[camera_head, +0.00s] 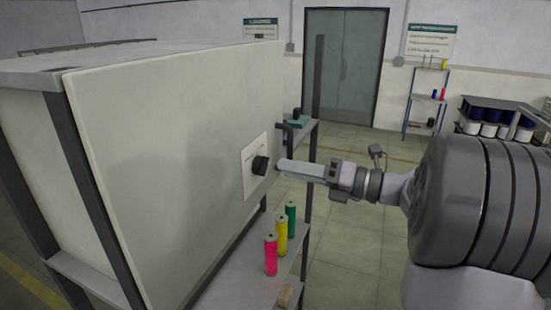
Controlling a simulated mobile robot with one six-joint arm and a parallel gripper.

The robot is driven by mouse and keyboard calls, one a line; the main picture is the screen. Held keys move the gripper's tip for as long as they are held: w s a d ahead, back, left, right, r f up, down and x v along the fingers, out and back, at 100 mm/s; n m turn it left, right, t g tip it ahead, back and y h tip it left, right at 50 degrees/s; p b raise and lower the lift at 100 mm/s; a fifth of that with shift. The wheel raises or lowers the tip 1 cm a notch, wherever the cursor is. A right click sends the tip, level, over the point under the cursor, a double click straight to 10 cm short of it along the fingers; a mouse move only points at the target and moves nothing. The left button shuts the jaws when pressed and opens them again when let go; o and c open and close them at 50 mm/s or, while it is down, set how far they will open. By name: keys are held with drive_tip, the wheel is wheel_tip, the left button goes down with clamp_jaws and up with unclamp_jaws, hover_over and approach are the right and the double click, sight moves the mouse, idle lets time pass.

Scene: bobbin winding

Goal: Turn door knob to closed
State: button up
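The door knob (260,165) is a small black knob on a white label plate (247,178). The plate is near the right edge of a large pale cabinet panel (165,140). The markings on the plate are too small to read, so the knob's setting cannot be told. My gripper (281,167) comes from the right, with its pale fingers pointing left at the knob. The fingertips are close to the knob, with a small gap seeming to lie between them. The fingers overlap in this view, so their opening is hidden.
A shelf below the panel holds a pink bobbin (271,254), a yellow bobbin (281,235) and a green bobbin (291,219). A dark upright post (317,90) stands behind my gripper. Open floor (350,200) lies beyond, before a grey double door (344,65).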

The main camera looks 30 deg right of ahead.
sight(268, 164)
drive_tip(key=x, duration=0.3)
drive_tip(key=shift+s+a+r, duration=0.1)
drive_tip(key=shift+a, duration=0.1)
drive_tip(key=shift+w+a+p, duration=0.15)
drive_tip(key=shift+w+p, duration=0.15)
drive_tip(key=shift+w, duration=0.15)
clamp_jaws()
